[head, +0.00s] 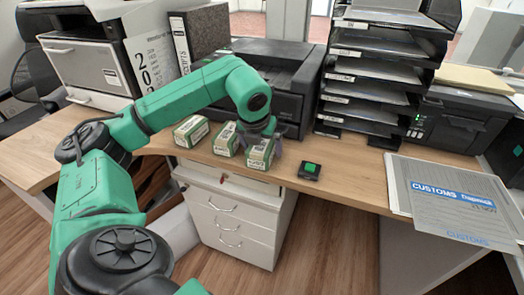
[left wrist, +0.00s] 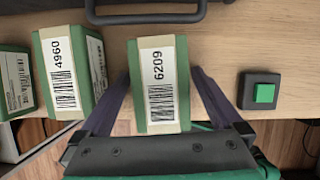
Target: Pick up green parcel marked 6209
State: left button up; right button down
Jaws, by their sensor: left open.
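The green parcel marked 6209 (left wrist: 183,85) shows in the left wrist view with its number and barcode label facing up. In the head view it is the rightmost of three parcels (head: 260,154), near the counter's front edge. My left gripper (left wrist: 165,95) is open, with one dark finger on each side of this parcel. In the head view my left gripper (head: 262,138) is over the parcel and partly covers it. I cannot tell whether the fingers touch it. My right gripper is not in view.
A parcel marked 4960 (left wrist: 62,75) stands just left of it, and another parcel (head: 190,131) is further left. A black box with a green button (head: 309,171) lies to the right. Behind are a black printer (head: 290,75) and stacked trays (head: 365,85). Customs folders (head: 450,200) lie at right.

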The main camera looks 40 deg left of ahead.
pick_arm(q)
jog(key=shift+f, duration=0.2)
dwell(0.3)
jog(key=shift+c, duration=0.3)
jog(key=c, duration=1.4)
